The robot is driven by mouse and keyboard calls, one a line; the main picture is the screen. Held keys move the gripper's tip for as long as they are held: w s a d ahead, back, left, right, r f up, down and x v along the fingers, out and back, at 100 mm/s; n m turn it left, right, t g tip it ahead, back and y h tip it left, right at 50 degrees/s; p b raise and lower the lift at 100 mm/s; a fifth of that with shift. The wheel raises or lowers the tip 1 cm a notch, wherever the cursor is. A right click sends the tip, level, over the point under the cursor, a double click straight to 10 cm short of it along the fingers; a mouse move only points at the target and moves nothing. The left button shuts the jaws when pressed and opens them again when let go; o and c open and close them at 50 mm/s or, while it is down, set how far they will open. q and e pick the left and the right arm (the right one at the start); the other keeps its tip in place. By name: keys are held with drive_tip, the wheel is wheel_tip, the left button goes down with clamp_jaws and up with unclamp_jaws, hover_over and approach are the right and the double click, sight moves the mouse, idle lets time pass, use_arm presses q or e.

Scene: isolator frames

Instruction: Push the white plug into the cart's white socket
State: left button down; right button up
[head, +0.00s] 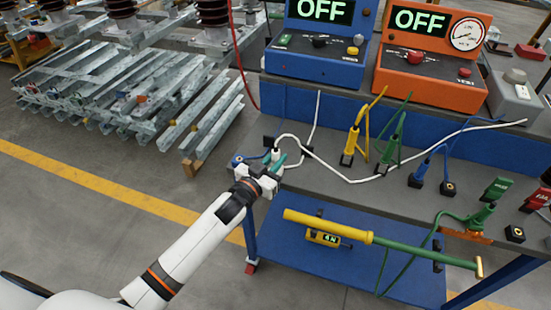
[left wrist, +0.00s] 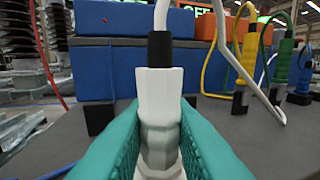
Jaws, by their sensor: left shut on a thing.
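My left gripper (head: 276,162) is over the left end of the cart's grey top (head: 340,205). Its teal fingers are shut on the white plug, a pale body with a black collar that stands between them in the left wrist view (left wrist: 158,105). In the head view the gripper mostly hides the plug. A white cable (left wrist: 161,14) leaves the plug's collar. Small black blocks (head: 305,152) stand close beside the gripper, and one shows left of the plug in the left wrist view (left wrist: 98,118). I cannot tell which is the white socket. My right gripper is out of view.
Yellow (head: 352,143) and green (head: 393,148) plugs stand in black blocks to the right, with a blue plug (head: 420,173) beyond. The white cable (head: 400,168) lies across the top. A blue box (head: 315,45) and an orange box (head: 432,65) stand behind.

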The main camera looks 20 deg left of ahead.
use_arm(q)
drive_tip(key=shift+f, duration=0.3)
drive_tip(key=c, duration=1.2)
unclamp_jaws()
drive_tip(key=v, duration=1.2)
drive_tip(key=shift+b, duration=0.4)
